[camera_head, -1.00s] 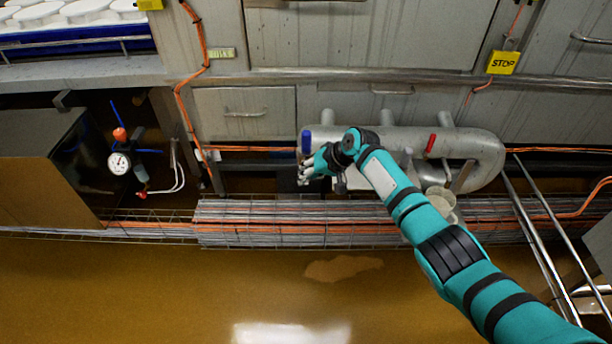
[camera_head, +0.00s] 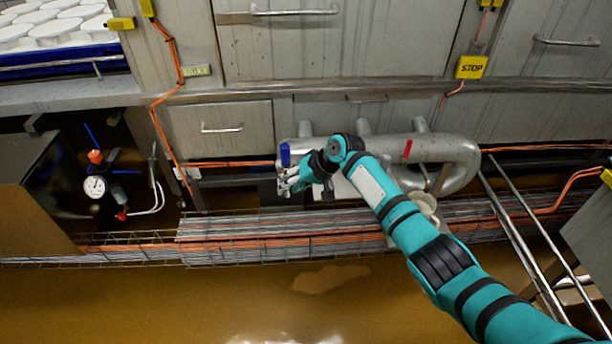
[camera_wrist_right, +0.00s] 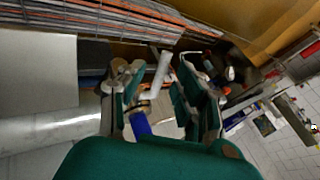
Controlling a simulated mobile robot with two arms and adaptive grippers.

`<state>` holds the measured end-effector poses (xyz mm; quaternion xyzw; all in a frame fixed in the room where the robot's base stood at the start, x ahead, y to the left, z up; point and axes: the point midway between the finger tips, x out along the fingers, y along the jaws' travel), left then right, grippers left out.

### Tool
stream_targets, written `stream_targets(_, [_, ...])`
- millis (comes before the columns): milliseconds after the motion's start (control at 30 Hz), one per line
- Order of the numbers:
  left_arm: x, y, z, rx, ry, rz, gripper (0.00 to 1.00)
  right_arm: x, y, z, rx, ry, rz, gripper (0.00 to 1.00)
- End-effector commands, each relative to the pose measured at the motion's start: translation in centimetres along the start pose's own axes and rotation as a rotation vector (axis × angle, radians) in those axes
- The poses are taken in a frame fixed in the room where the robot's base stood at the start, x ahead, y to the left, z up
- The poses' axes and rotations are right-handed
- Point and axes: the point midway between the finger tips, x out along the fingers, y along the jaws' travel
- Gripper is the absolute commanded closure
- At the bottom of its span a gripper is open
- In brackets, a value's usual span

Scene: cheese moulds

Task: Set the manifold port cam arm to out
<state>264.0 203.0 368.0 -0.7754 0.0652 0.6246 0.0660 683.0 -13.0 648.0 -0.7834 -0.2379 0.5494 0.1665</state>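The manifold (camera_head: 450,150) is a thick silver pipe with a rounded right end, under the counter. A blue handle (camera_head: 285,155) stands at its left end and a red lever (camera_head: 407,150) farther right. My right gripper (camera_head: 287,182) is just below the blue handle. In the right wrist view, the open fingers of my right gripper (camera_wrist_right: 160,80) stand either side of a pale bent arm (camera_wrist_right: 156,78), with a blue cylindrical part (camera_wrist_right: 140,124) nearer the palm. I cannot tell whether a finger touches the pale arm. The arm's port setting is not readable. My left gripper is out of view.
A wire cable tray (camera_head: 300,235) runs below the manifold. A pressure gauge (camera_head: 95,187) with hoses is at the left. Metal rails (camera_head: 520,235) slope at the right. A yellow STOP sign (camera_head: 471,67) hangs above. The brown floor in front is clear.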

Motion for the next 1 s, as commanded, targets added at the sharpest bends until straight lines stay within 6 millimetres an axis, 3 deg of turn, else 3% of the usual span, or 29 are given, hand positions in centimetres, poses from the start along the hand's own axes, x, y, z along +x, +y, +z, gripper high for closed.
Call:
stream_targets(200, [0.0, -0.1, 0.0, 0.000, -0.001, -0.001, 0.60, -4.9, 0.1, -0.1, -0.001, 0.004, 0.002, 0.66])
stream_targets(433, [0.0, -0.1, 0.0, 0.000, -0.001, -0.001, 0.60, -8.6, 0.1, 0.0, 0.001, 0.001, 0.002, 0.66])
stream_targets(600, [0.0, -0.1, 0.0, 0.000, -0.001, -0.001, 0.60, -9.6, 0.1, 0.1, 0.002, -0.001, 0.003, 0.66])
stream_targets(1000, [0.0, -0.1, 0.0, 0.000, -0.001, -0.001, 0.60, -9.7, 0.1, 0.1, 0.002, -0.001, 0.002, 0.66])
